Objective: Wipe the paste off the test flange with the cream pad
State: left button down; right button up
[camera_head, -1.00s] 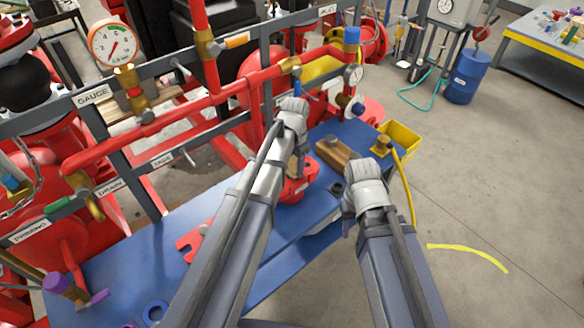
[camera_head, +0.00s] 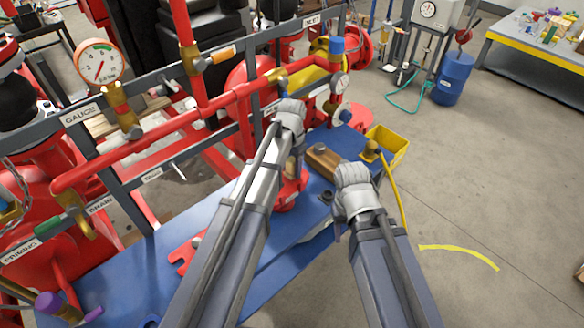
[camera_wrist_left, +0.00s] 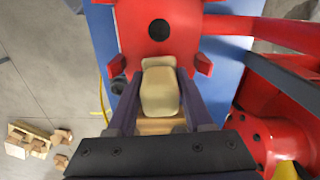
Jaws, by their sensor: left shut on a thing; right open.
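My left gripper (camera_wrist_left: 160,84) is shut on the cream pad (camera_wrist_left: 160,94), a pale block between its fingers in the left wrist view. The red test flange (camera_wrist_left: 158,12), with a dark round spot or hole at its middle, lies just beyond the pad. I cannot tell whether pad and flange touch, and I cannot make out paste. In the head view, the left gripper (camera_head: 297,166) is over the flange (camera_head: 290,194) and hides much of it. My right gripper (camera_head: 338,222) is open near the bench's front edge, its fingers mostly hidden by the wrist.
The blue bench top (camera_head: 145,262) carries a wooden block (camera_head: 324,162) and a red forked part (camera_head: 182,258). A yellow bin (camera_head: 396,142) and yellow hose (camera_head: 397,190) are at its right end. Red pipework (camera_head: 165,136) and a grey frame rise behind.

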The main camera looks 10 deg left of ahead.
aim_at(292, 160)
pick_arm(q)
jog(key=shift+r+p, duration=1.95)
jog(key=shift+r, duration=0.4)
notch_tip(292, 160, up, 3)
jog(key=p, duration=0.3)
jog(key=shift+r, duration=0.1)
